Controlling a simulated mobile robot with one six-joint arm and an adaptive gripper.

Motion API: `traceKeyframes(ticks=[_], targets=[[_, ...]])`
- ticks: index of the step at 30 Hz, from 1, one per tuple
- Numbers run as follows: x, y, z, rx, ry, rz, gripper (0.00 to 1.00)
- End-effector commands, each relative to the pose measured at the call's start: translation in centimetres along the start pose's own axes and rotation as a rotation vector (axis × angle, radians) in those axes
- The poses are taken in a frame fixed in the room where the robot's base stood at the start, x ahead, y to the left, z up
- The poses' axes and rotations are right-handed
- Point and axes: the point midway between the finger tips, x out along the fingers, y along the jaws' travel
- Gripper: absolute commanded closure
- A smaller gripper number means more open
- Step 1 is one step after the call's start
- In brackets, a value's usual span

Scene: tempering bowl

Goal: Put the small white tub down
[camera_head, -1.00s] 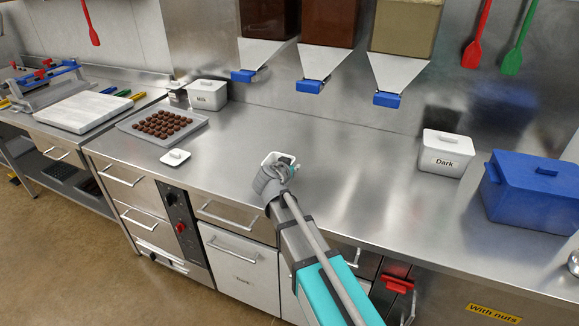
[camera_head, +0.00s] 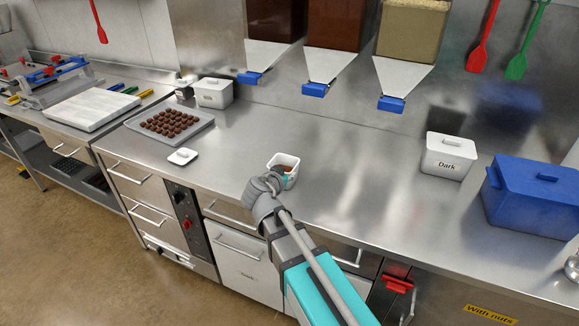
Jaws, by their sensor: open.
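The small white tub (camera_head: 286,162) stands upright on the steel counter (camera_head: 348,179), near its front edge. It has no lid on, and something brown shows inside it. My gripper (camera_head: 270,184) is just in front of the tub, on its near left side, and is open. A small gap seems to lie between them, but the fingertips are partly hidden behind the gripper body. A small white lid (camera_head: 182,156) lies on the counter to the left.
A grey tray (camera_head: 202,131) of chocolates is at the left. A white tub (camera_head: 213,93) stands behind it. A white tub marked Dark (camera_head: 448,156) and a blue lidded box (camera_head: 528,195) stand at the right. Dispensers with blue gates (camera_head: 315,89) hang above. Counter around the small tub is clear.

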Motion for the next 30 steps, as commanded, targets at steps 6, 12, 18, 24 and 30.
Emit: traceKeyframes(ticks=[6, 12, 18, 24, 30], targets=[[-2.3, 0.0, -0.1, -0.001, -0.001, -0.001, 0.57], [-2.7, -0.1, 0.0, 0.000, 0.000, -0.001, 0.57], [-2.7, -0.1, 0.1, 0.000, 0.000, -0.001, 0.57], [-2.7, -0.1, 0.1, -0.001, 0.000, -0.002, 0.57], [-2.7, -0.1, 0.1, -0.001, 0.000, -0.002, 0.57]])
